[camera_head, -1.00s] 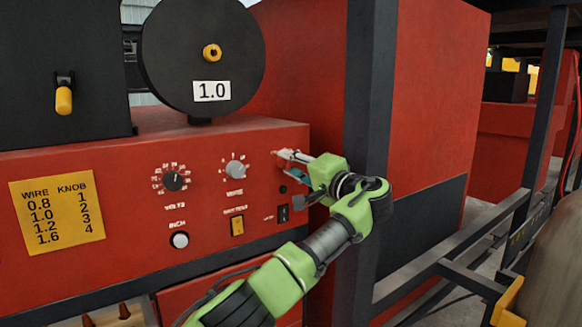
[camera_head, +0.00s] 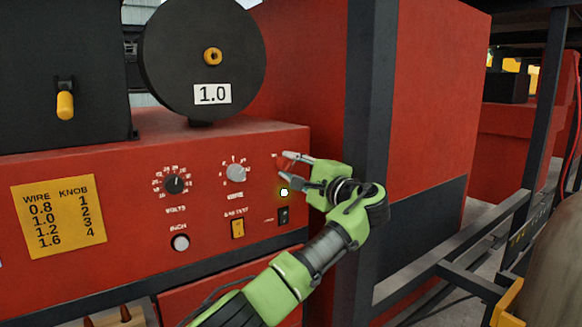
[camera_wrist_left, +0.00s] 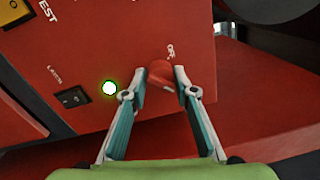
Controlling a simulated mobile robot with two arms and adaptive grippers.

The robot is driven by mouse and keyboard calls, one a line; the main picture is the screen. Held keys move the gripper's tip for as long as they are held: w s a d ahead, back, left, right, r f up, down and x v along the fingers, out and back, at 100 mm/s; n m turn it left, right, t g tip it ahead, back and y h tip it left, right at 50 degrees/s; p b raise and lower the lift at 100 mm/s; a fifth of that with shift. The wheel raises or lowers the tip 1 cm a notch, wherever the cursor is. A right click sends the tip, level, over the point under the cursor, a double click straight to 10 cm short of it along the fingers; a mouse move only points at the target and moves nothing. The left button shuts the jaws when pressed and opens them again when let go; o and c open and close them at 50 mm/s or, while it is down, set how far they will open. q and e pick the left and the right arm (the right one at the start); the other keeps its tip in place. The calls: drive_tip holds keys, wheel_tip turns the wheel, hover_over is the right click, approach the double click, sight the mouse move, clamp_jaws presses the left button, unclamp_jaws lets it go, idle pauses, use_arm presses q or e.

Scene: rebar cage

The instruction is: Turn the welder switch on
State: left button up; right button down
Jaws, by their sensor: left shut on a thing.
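The welder's red front panel (camera_head: 120,160) fills the left of the head view. In the left wrist view a red switch knob (camera_wrist_left: 162,80) sits near the panel's edge, with a small white label that seems to read OFF beside it. My left gripper (camera_wrist_left: 161,74) has its two fingertips on either side of this knob and is shut on it. In the head view the left gripper (camera_head: 285,167) reaches the panel from the right, and its fingers hide most of the knob. A round lamp (camera_head: 284,192) just below glows white with a green rim; the left wrist view shows this lamp (camera_wrist_left: 109,88) lit too.
A black rocker switch (camera_head: 283,215) sits below the lamp. A grey knob (camera_head: 236,173), a black volts knob (camera_head: 174,183), a yellow switch (camera_head: 238,227) and a white button (camera_head: 180,242) are to the left. A dark upright post (camera_head: 368,90) stands right beside the panel.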

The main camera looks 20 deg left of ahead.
idle(0.3)
use_arm(q)
drive_tip(key=o, duration=1.1)
drive_tip(key=shift+d, duration=0.1)
drive_tip(key=v, duration=1.1)
drive_tip(key=shift+s+d, duration=0.25)
drive_tip(key=shift+d, duration=0.05)
drive_tip(key=shift+f, duration=0.2)
